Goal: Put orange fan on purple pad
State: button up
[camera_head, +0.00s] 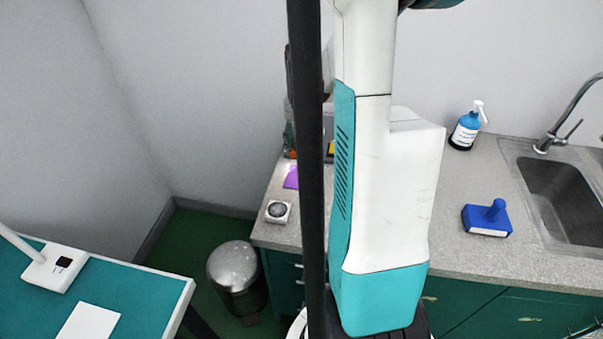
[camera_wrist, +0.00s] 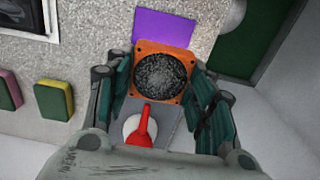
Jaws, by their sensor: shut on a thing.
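The orange fan (camera_wrist: 135,58), a square frame around a dark round mesh, is in the wrist view. My gripper (camera_wrist: 160,82) is shut on it, with one finger at each side. The purple pad (camera_wrist: 165,27) lies on the counter just beyond the fan, its near edge hidden behind the fan. I cannot tell whether the fan is above the counter or touching it. In the head view, part of the purple pad (camera_head: 291,179) shows left of my arm, which hides much of the area around it.
A red-tipped white thing (camera_wrist: 142,128) is close behind the fan. A yellow-green sponge (camera_wrist: 53,100) and a pink-green sponge (camera_wrist: 9,91) lie left. A small white device (camera_head: 277,212) is near the counter's left edge.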

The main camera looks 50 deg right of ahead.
aim_at(302, 178)
notch_tip(302, 178, down, 10)
jog(key=b, duration=0.2)
jog(key=shift+b, duration=0.35)
jog(key=o, duration=1)
jog(key=shift+f, duration=0.1)
jog(key=shift+o, duration=0.2)
notch_tip(302, 178, up, 12)
jog(key=p, duration=0.3)
jog(key=shift+r+p, duration=0.2)
jog(key=shift+p, duration=0.2)
